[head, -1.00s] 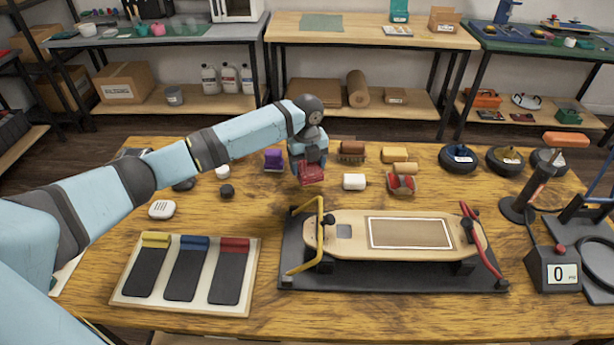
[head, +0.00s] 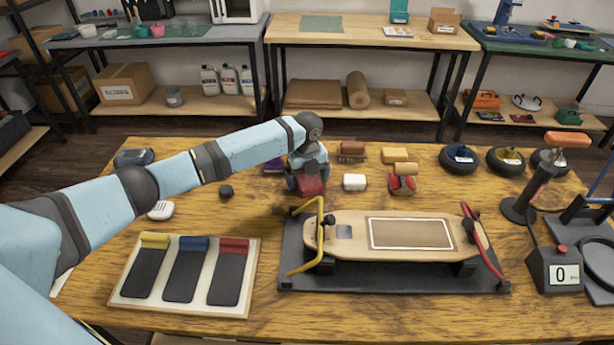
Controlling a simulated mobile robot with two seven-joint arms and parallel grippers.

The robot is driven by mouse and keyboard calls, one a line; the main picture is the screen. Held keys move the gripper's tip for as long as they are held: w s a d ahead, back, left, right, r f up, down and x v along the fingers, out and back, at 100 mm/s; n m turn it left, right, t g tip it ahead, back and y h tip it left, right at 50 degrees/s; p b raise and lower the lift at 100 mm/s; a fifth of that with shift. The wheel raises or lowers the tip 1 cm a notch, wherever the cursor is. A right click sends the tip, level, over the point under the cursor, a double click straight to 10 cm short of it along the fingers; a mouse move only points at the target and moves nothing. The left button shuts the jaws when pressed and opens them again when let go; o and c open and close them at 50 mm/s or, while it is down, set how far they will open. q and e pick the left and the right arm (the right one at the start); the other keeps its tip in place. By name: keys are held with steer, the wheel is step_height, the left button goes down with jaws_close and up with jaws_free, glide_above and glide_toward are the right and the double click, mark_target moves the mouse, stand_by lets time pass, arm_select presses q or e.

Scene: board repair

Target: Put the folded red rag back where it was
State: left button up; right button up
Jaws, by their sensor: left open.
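The folded red rag (head: 310,187) is at the back middle of the wooden table, just behind the left end of the skateboard deck. My left gripper (head: 308,182) is over it, pointing down, with its blue fingers apart on either side of the rag. The jaws are open. The gripper hides the rag's upper part, and I cannot tell whether a finger still touches it. My right gripper is not in view.
A skateboard deck (head: 350,222) sits clamped on a black stand (head: 400,285) in front. A white roll (head: 354,182) is close to the right, and a red-and-tan item (head: 402,180) stands beyond it.

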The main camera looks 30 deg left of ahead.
mark_target(307, 178)
arm_select(q)
step_height(307, 178, up, 12)
steer(key=p, duration=0.1)
steer(key=shift+r+p, duration=0.15)
steer(key=shift+p, duration=0.2)
stand_by(0.4)
